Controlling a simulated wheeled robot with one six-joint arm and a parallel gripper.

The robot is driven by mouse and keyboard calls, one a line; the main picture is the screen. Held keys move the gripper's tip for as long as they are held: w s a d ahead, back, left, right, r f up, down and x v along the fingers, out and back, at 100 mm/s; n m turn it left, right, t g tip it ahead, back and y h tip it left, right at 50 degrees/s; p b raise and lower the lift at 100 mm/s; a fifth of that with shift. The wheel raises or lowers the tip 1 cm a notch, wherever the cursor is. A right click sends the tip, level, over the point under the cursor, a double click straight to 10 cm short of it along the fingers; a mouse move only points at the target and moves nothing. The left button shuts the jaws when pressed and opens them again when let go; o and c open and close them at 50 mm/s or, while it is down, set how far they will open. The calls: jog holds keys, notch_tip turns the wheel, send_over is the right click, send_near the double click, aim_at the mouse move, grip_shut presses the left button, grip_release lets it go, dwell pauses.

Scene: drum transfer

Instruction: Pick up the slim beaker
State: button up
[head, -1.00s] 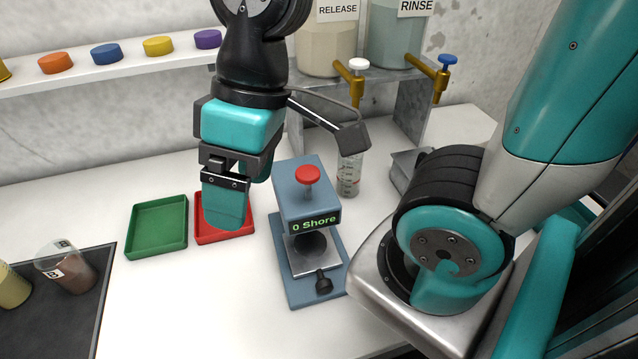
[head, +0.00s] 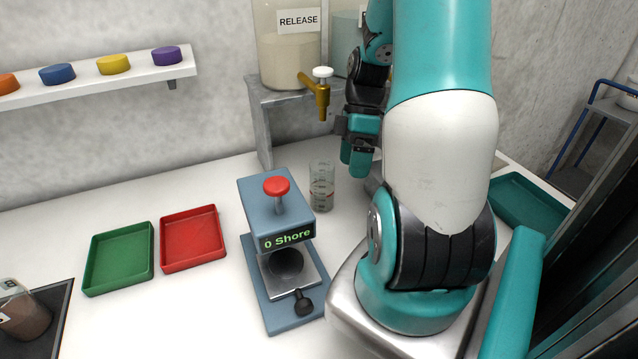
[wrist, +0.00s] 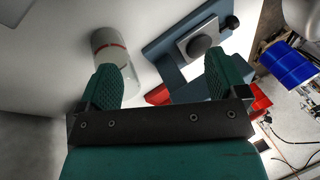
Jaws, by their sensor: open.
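The slim beaker (head: 322,186) is clear with red markings and stands upright on the white bench, between the tester and the dispenser stand. In the wrist view the beaker (wrist: 110,48) shows just beyond my left-hand finger, not between the fingers. My gripper (head: 357,162) is to the right of the beaker in the head view, at about the height of its rim or above. In the wrist view my gripper (wrist: 166,80) has its teal fingers wide apart with nothing between them. The exact gap to the beaker cannot be told.
A blue hardness tester (head: 280,250) with a red knob stands in front of the beaker. The RELEASE tank's brass tap (head: 318,90) hangs above and behind it. A red tray (head: 193,238) and a green tray (head: 119,258) lie left. Bare bench lies behind the trays.

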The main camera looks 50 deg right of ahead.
aim_at(327, 173)
jog(key=w+d+n+t, duration=0.1)
jog(key=w+d+n+t+p, duration=0.1)
jog(key=w, duration=0.1)
jog(key=w+d+n+t, duration=0.1)
jog(key=w, duration=0.1)
jog(key=shift+w+d+f, duration=0.1)
jog(key=shift+d+f, duration=0.1)
jog(key=shift+f, duration=0.15)
jog(key=shift+n+t, duration=0.3)
jog(key=shift+t, duration=0.1)
jog(key=shift+w+d+p+x, duration=0.15)
jog(key=shift+p+x, duration=0.55)
jog(key=shift+x, duration=1.2)
jog(key=shift+w+d+p+x, duration=0.15)
jog(key=shift+p+x, duration=0.55)
jog(key=shift+x, duration=1.25)
jog(key=shift+s+h, duration=0.1)
jog(key=shift+h, duration=0.2)
jog(key=c, duration=1.1)
jog(key=shift+r, duration=0.1)
